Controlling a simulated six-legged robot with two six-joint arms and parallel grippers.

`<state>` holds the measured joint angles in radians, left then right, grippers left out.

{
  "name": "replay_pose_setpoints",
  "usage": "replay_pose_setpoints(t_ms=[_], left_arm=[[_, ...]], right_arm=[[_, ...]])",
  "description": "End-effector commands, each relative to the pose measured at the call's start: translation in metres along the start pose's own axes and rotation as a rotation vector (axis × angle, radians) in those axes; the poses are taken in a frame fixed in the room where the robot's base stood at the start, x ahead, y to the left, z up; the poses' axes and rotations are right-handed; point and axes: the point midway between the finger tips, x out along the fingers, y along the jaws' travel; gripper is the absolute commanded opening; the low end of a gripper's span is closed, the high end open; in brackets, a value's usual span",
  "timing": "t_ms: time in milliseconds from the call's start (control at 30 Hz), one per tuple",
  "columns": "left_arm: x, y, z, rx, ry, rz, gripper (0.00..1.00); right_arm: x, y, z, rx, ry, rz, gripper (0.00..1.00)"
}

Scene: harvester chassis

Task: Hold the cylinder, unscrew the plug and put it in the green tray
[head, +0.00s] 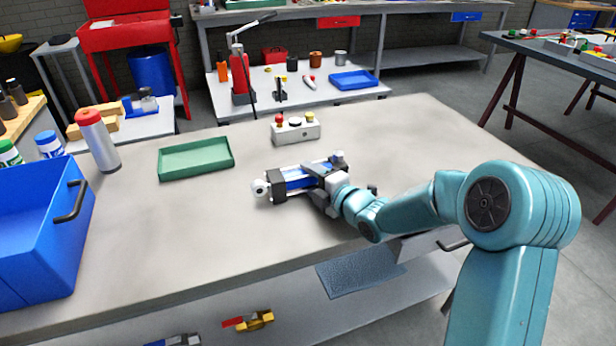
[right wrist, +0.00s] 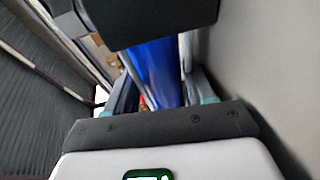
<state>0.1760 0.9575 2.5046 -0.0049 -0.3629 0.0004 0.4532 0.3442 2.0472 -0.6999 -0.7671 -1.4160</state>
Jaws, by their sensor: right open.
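The cylinder (head: 297,182) lies on its side on the grey workbench, with a blue barrel, dark end blocks and a round white end piece at its left. A small grey knob (head: 337,156) shows at its far right end; I cannot tell which part is the plug. My right gripper (head: 318,182) is open at the right part of the cylinder, with the blue barrel (right wrist: 152,72) between its fingers in the right wrist view. Contact is not clear. The green tray (head: 196,160) is empty, left of and behind the cylinder. My left gripper is out of view.
A control box (head: 295,132) with coloured buttons stands behind the cylinder. A blue bin (head: 40,235) and a red-capped bottle (head: 98,142) stand at the left. The bench (head: 170,225) is clear in front of the green tray.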

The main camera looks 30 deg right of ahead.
Motion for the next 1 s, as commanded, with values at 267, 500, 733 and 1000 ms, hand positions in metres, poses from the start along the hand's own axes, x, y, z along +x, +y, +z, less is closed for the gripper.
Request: replay_pose_setpoints(t_ms=[267,500,733,1000], left_arm=[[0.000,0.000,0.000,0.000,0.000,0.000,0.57],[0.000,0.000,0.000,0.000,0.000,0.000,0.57],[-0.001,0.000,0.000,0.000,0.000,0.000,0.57],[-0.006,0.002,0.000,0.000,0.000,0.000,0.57]], right_arm=[[-0.001,0.000,0.000,0.000,0.000,0.000,0.00],[-0.001,0.005,0.001,-0.003,-0.001,0.012,0.00],[-0.001,0.010,0.000,-0.003,-0.001,0.013,0.00],[-0.007,0.045,-0.002,-0.006,0.001,0.018,0.00]])
